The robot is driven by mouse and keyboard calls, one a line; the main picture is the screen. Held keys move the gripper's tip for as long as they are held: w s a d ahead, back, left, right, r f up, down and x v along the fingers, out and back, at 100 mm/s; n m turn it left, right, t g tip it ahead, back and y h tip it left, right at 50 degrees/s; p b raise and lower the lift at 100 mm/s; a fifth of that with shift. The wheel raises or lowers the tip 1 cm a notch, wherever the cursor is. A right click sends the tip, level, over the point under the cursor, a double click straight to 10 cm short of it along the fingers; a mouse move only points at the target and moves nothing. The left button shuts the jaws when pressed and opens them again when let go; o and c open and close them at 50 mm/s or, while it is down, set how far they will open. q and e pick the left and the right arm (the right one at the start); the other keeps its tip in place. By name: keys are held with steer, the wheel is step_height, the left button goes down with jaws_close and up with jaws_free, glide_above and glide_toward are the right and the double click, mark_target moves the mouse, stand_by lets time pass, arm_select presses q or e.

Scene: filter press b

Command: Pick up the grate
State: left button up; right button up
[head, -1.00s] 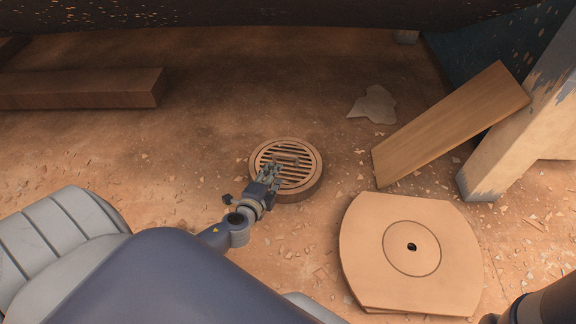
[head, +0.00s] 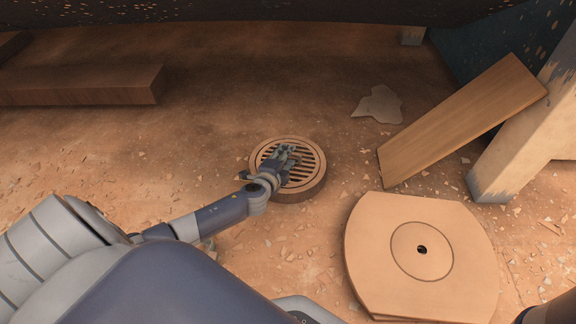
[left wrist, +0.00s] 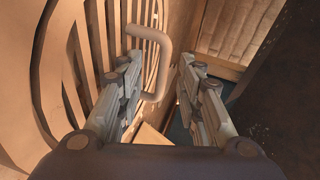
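The round tan grate (head: 317,186) lies flat on the floor in the middle of the head view, with dark parallel slots. Its raised handle (left wrist: 165,50) shows clearly in the left wrist view, where the slotted face of the grate (left wrist: 75,60) fills the left side. My left gripper (head: 288,152) is over the grate's middle. In the left wrist view my left gripper (left wrist: 160,65) is open, its two fingers apart with part of the handle between them. The head view hides the handle behind the fingers. My right gripper is not in view.
A flat tan plate (head: 372,255) with a round hole lies right of the grate. A board (head: 455,120) leans on a post (head: 520,150) at the right. A beam (head: 80,85) lies at the back left. Small chips litter the floor around the grate.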

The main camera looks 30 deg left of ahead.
arm_select(q)
jaws_close()
steer(key=shift+r, duration=0.1)
steer(key=shift+d, duration=0.1)
stand_by(0.3)
